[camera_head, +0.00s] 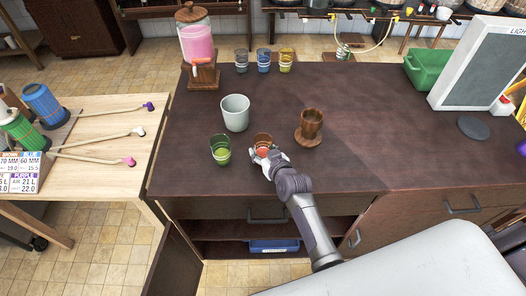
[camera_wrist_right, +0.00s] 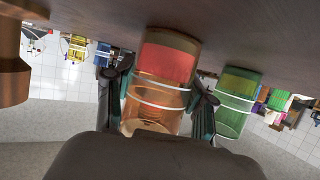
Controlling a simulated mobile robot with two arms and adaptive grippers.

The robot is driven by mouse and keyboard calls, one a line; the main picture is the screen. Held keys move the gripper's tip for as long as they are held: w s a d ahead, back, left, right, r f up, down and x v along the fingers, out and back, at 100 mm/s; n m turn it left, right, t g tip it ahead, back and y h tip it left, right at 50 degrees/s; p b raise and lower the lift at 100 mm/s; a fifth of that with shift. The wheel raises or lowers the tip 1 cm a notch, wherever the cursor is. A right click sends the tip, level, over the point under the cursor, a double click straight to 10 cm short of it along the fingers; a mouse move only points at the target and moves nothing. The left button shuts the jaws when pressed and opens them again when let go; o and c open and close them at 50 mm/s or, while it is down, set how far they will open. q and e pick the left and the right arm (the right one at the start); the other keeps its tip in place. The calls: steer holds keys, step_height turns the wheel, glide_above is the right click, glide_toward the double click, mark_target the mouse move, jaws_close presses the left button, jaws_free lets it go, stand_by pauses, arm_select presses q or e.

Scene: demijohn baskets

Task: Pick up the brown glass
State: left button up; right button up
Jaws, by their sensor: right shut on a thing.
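The brown glass (camera_head: 262,141) stands near the front of the dark table, with a red-orange content inside. In the right wrist view the brown glass (camera_wrist_right: 155,95) shows large, with pale rings around it. My right gripper (camera_head: 265,155) reaches it from the front. In the right wrist view its fingers (camera_wrist_right: 160,100) lie on both sides of the glass, shut on it. The glass appears to be at table level; I cannot tell whether it is lifted. My left gripper is not in view.
A green glass (camera_head: 220,150) stands close left of the brown glass. A pink drink dispenser (camera_head: 197,45) and several glasses line the back. The table's right front is clear.

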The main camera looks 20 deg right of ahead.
mark_target(261, 138)
steer(key=shift+r, duration=0.15)
steer(key=shift+r, duration=1.15)
steer(key=shift+w+d+r+b, duration=0.15)
steer(key=shift+r+b, duration=0.15)
steer(key=shift+r, duration=0.15)
steer(key=shift+w+d+r+b, duration=0.1)
steer(key=shift+r+b, duration=0.15)
steer(key=shift+r, duration=0.15)
steer(key=w+d+r+b, duration=0.3)
steer(key=w+d+r, duration=0.3)
steer(key=w+d, duration=0.1)
steer(key=shift+d+r+b, duration=0.35)
steer(key=shift+d, duration=0.3)
